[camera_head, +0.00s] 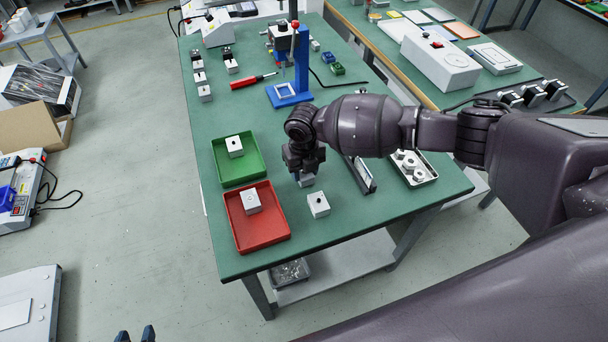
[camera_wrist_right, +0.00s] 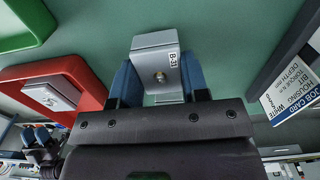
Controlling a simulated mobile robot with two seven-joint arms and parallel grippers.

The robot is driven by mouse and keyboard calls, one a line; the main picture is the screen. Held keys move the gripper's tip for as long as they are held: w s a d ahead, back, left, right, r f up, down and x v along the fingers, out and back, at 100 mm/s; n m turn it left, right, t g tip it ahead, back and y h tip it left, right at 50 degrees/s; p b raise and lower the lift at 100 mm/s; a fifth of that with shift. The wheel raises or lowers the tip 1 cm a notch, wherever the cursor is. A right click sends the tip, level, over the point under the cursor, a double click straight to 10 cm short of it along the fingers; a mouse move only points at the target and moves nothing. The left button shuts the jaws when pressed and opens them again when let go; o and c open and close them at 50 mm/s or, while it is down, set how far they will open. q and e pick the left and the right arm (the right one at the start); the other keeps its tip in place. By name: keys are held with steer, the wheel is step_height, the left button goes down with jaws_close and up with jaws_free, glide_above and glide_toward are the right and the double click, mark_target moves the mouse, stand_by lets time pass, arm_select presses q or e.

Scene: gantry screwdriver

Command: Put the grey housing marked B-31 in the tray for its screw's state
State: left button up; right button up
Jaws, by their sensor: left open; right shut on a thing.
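The grey housing marked B-31 (camera_wrist_right: 155,58) is between the blue fingers of my right gripper (camera_wrist_right: 157,88). Its label and a brass-coloured screw show in the wrist view; how deep the screw sits is unclear. In the head view my right gripper (camera_head: 305,168) is over the table just right of the trays, with the housing (camera_head: 306,181) partly hidden below it. The green tray (camera_head: 256,172) and the red tray (camera_head: 238,238) each hold a pale housing. My left gripper (camera_head: 135,334) shows only its fingertips at the bottom edge, apart and empty, away from the table.
A job card (camera_wrist_right: 290,95) shows in the wrist view. A parts tray (camera_head: 421,178) lies to the right. A red screwdriver (camera_head: 252,81) and a blue screwdriver stand (camera_head: 289,94) are further back.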

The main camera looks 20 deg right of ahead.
arm_select(q)
steer(key=shift+w+r+p, duration=0.25)
steer(key=shift+r+p, duration=0.4)
steer(key=shift+r, duration=0.4)
steer(key=shift+w+r+p, duration=0.25)
steer(key=shift+r+p, duration=0.35)
steer(key=shift+r, duration=0.45)
arm_select(e)
steer(key=shift+r, duration=2.7)
